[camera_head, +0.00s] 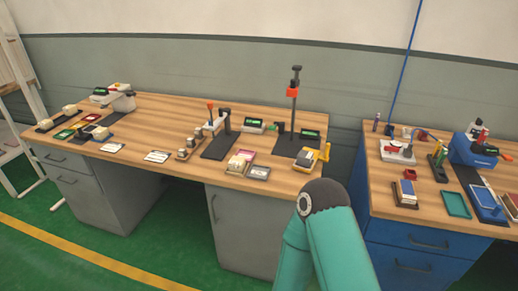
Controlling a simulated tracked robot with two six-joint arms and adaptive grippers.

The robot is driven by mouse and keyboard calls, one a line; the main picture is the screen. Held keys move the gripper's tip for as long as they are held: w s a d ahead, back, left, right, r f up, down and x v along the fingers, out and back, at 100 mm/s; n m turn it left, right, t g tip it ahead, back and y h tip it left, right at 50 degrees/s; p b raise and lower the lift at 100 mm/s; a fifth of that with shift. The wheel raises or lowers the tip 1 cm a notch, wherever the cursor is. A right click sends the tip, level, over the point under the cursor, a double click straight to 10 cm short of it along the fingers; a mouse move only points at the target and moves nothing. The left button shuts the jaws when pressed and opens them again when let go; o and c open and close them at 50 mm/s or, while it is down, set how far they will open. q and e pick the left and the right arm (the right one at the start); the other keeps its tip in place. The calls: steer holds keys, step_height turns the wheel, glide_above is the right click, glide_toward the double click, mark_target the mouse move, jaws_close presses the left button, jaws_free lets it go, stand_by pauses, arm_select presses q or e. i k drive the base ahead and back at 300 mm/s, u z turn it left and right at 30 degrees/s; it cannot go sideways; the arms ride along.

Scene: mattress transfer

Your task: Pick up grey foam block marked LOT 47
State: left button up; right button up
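I cannot make out a grey foam block marked LOT 47; no such marking is legible at this size. Several small pale blocks stand on the wooden workbench (160,118), among them a pale block (237,163) near the front edge and a pale block (100,133) at the left. A small flat grey item (259,173) lies near the front edge too. Neither of my grippers is in view. Only a teal link of my own arm shows, in front of the gap between the two benches.
A black stand (293,110) with a red part rises at the bench's back right. A second bench with blue drawers (420,240) stands at the right, with a teal tray (456,205) and a blue device (475,150). Green floor (60,260) is open at front left.

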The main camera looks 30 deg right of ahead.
mark_target(304, 158)
steer(key=u, duration=0.1)
steer(key=i, duration=0.85)
steer(key=z, duration=0.5)
steer(key=i, duration=0.7)
steer(key=z, duration=0.65)
